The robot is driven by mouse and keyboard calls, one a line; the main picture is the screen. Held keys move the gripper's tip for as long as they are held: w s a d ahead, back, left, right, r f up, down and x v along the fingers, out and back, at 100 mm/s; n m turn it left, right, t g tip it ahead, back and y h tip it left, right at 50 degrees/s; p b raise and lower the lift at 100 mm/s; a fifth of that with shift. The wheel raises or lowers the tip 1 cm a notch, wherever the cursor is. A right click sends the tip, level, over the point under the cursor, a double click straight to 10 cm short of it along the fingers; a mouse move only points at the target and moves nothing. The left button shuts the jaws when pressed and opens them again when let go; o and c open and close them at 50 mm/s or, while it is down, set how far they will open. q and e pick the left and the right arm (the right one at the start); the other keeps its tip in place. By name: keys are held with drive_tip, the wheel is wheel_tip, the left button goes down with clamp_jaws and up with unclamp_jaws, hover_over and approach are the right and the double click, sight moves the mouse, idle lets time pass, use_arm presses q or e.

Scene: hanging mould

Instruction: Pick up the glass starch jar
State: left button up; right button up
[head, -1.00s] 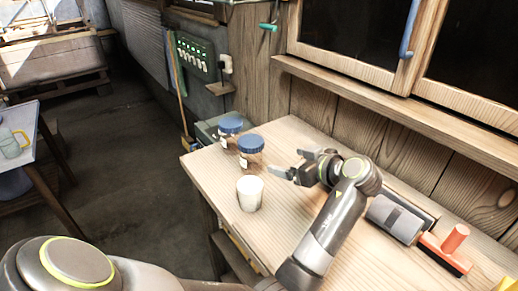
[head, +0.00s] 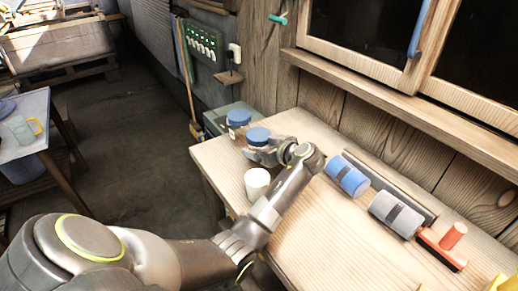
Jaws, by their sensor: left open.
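Two jars with blue lids stand at the far left corner of the wooden bench: a rear jar (head: 238,119) and a nearer jar (head: 258,136). Both have brownish bodies; I cannot read which one holds starch. My left gripper (head: 256,155) is open at the nearer jar, with its fingers at the jar's body just below the lid. The gripper hides much of that body, and I cannot tell whether the fingers touch it. My right gripper is not in view.
A white cup (head: 257,182) stands on the bench close in front of my left gripper.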

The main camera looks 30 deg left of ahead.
use_arm(q)
drive_tip(key=shift+x, duration=1)
drive_tip(key=c, duration=1.2)
